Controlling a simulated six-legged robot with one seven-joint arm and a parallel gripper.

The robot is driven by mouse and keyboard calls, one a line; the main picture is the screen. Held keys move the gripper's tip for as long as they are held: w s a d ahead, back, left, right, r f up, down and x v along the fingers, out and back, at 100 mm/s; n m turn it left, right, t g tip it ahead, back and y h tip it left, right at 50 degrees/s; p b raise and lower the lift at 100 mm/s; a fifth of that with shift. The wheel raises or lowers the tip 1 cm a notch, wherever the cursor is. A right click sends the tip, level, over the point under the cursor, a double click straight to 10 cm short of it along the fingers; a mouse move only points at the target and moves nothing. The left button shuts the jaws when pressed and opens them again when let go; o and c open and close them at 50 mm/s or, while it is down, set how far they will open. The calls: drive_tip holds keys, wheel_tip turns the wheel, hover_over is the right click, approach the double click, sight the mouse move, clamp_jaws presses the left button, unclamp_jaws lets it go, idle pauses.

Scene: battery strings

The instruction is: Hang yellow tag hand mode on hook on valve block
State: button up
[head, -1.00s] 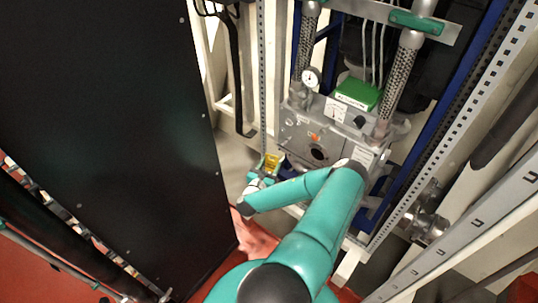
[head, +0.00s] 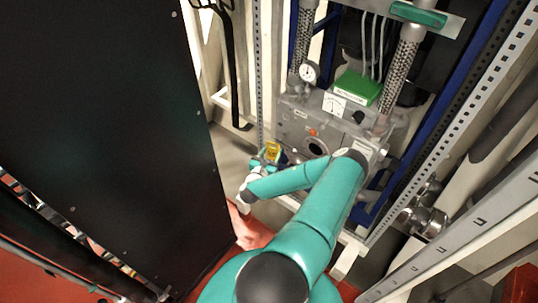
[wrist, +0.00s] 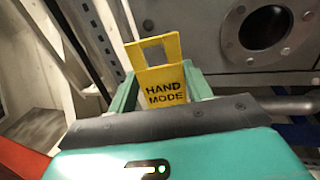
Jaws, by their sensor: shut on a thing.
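The yellow tag (wrist: 165,88) reads HAND MODE and has a square opening in its upper part. My gripper (wrist: 160,100) is shut on its lower part, and the tag stands up from the teal fingers. The tag (head: 272,150) and my gripper (head: 266,161) also show in the head view, at the lower left of the grey valve block (head: 293,122). In the wrist view the block's face (wrist: 205,48) fills the upper right, behind and to the right of the tag. I cannot make out the hook, nor whether the tag touches anything.
The block carries a pressure gauge (head: 309,72), a green box (head: 357,86) and braided hoses (head: 398,75). A perforated upright (head: 260,70) stands left of the block. A large black panel (head: 100,130) fills the left. Pipe fittings (head: 424,212) sit at lower right.

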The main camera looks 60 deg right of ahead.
drive_tip(key=s+d+f, duration=0.1)
drive_tip(key=d, duration=0.6)
drive_tip(key=shift+f, duration=0.25)
idle(0.6)
drive_tip(key=shift+d, duration=0.1)
idle(0.4)
drive_tip(key=o, duration=1)
drive_tip(key=a, duration=0.4)
drive_tip(key=s+a, duration=0.1)
drive_tip(key=a, duration=0.8)
drive_tip(key=shift+s+a, duration=0.25)
drive_tip(key=shift+a, duration=0.15)
